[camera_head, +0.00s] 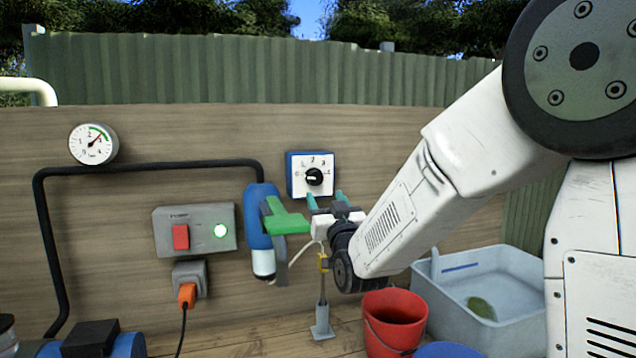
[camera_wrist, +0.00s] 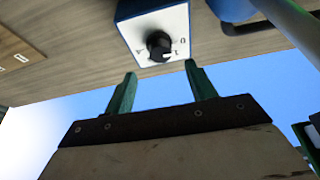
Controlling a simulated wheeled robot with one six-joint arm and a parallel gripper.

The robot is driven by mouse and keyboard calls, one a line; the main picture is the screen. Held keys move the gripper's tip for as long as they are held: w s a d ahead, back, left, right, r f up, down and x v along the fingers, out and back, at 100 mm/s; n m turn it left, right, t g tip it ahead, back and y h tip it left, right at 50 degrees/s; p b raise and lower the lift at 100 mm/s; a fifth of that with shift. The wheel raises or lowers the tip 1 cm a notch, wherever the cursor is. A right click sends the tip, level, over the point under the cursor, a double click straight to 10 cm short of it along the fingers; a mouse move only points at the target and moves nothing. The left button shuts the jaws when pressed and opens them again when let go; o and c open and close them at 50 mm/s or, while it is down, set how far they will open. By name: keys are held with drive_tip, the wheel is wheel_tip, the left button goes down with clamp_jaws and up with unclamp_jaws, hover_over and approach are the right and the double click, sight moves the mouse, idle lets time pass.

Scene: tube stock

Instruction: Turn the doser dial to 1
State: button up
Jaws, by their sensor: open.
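The doser is a blue box with a white face (camera_head: 298,188) on the wooden wall, printed with numbers around a black dial (camera_head: 314,176). A small light mark shows on the dial, but I cannot tell which number it points at. In the wrist view the dial (camera_wrist: 160,45) appears at the top centre, with the face turned upside down. My gripper (camera_head: 326,200) is just below the doser in the head view, its two teal fingers apart and empty. In the wrist view my gripper (camera_wrist: 160,71) points toward the dial, with a gap between the fingertips and the knob.
A blue cylinder (camera_head: 259,215) with a green handle (camera_head: 285,220) is close left of my gripper. A switch box (camera_head: 195,229) with a lit green lamp and a gauge (camera_head: 93,143) are further left. A red bucket (camera_head: 393,322) and a grey tub (camera_head: 447,300) stand below right.

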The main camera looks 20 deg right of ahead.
sight(317, 179)
drive_tip(key=x, duration=0.7)
drive_tip(key=shift+w+r, duration=0.3)
drive_tip(key=shift+w, duration=0.05)
drive_tip(key=shift+s, duration=0.1)
drive_tip(key=c, duration=1)
